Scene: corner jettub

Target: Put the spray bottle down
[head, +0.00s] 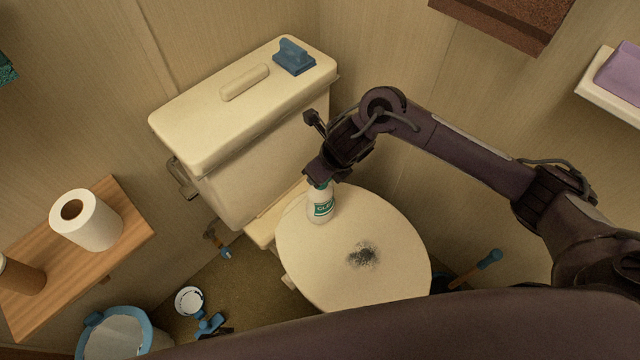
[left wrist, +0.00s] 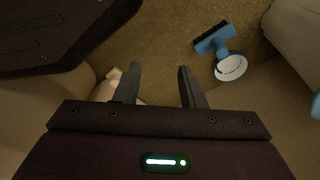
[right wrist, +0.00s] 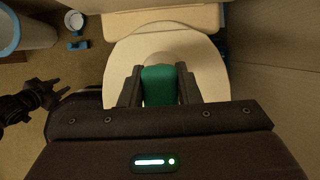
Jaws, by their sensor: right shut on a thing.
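The spray bottle (head: 320,208) is white with a green label and green top. It is upright at the back left of the closed toilet lid (head: 385,215); whether its base touches the lid is hard to tell. My right gripper (head: 319,180) is shut on its top from above. In the right wrist view the green top (right wrist: 159,85) sits between the fingers. My left gripper (left wrist: 160,75) is open and empty, low over the floor; its open fingers also show at the left of the right wrist view (right wrist: 58,90).
A dark smudge (head: 362,255) marks the lid. A wooden shelf (head: 115,235) with a paper roll (head: 88,220) is at left. A bucket (head: 120,335) and blue-handled tools (head: 212,322) are on the floor.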

